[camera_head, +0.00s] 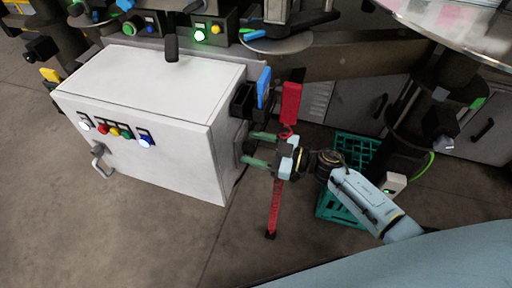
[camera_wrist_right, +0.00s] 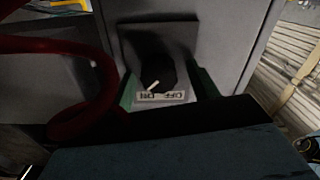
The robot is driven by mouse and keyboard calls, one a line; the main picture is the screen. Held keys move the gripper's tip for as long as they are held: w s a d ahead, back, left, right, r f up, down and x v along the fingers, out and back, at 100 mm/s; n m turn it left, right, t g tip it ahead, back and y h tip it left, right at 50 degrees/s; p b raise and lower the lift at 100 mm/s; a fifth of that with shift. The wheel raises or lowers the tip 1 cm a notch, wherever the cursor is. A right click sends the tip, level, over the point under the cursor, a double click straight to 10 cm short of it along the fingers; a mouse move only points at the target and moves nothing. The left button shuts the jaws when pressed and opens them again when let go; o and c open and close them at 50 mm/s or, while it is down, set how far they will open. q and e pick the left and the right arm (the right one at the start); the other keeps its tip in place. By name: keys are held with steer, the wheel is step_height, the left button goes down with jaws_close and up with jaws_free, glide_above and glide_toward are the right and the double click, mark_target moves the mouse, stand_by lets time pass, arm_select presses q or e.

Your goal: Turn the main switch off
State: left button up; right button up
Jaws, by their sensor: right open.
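The main switch is a black knob (camera_wrist_right: 158,66) on a dark plate on the side of the white cabinet (camera_head: 150,85). An upside-down label (camera_wrist_right: 162,96) under it reads ON at left and OFF at right. The knob's white mark points down-left, to the ON side. My right gripper (camera_head: 246,148) is open at the cabinet's right side, its green fingers level and pointing at the switch. In the right wrist view its fingertips (camera_wrist_right: 168,88) show on either side of the knob; I cannot tell whether they touch it. My left gripper is not in view.
A blue item (camera_head: 263,88) sits in a black holder above. A green crate (camera_head: 338,205) is under my arm. Floor in front is clear.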

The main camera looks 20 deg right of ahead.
steer(key=c, duration=1)
